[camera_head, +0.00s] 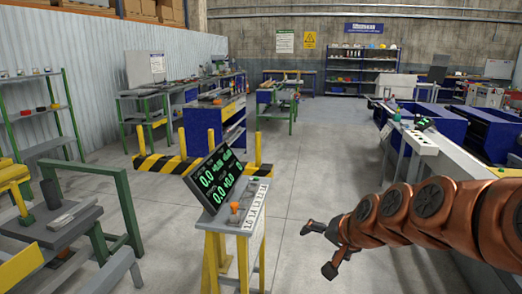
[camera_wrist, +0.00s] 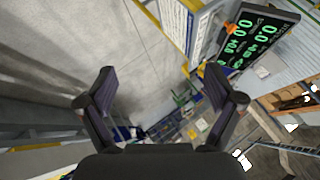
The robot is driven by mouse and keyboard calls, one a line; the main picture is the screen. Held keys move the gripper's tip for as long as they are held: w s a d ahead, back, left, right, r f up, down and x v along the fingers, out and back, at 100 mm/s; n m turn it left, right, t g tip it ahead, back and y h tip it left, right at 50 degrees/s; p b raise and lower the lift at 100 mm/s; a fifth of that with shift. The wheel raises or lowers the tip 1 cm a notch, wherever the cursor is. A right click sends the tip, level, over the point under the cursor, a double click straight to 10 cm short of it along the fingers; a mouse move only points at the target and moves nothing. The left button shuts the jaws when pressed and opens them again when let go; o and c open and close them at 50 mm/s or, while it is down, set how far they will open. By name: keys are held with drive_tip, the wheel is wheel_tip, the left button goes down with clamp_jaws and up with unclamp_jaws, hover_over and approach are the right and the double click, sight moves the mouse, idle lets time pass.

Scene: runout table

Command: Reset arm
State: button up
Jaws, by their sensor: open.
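My gripper (camera_head: 322,250) is at the end of my orange arm, which reaches in from the right edge in the head view. It hangs over bare floor, to the right of the display stand. In the wrist view my gripper (camera_wrist: 160,80) shows its two dark fingers spread wide apart, with nothing between them. It touches nothing that I can see.
A stand (camera_head: 245,221) with a dark display (camera_head: 217,180) showing green digits is left of my gripper. A striped black-and-yellow barrier (camera_head: 165,163) lies behind it. A long bench (camera_head: 480,183) runs along the right. The middle floor (camera_head: 325,150) is clear.

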drive_tip(key=s+d+n+g+h+p, duration=0.1)
drive_tip(key=s+n+g+h+p, duration=0.1)
drive_tip(key=s, duration=1.5)
drive_tip(key=s+d+n+g+h+p, duration=0.2)
drive_tip(key=s+g+p, duration=0.3)
drive_tip(key=s, duration=1.2)
drive_tip(key=shift+d+r+n+g, duration=0.3)
drive_tip(key=shift+n+g, duration=0.5)
drive_tip(key=shift+g, duration=0.4)
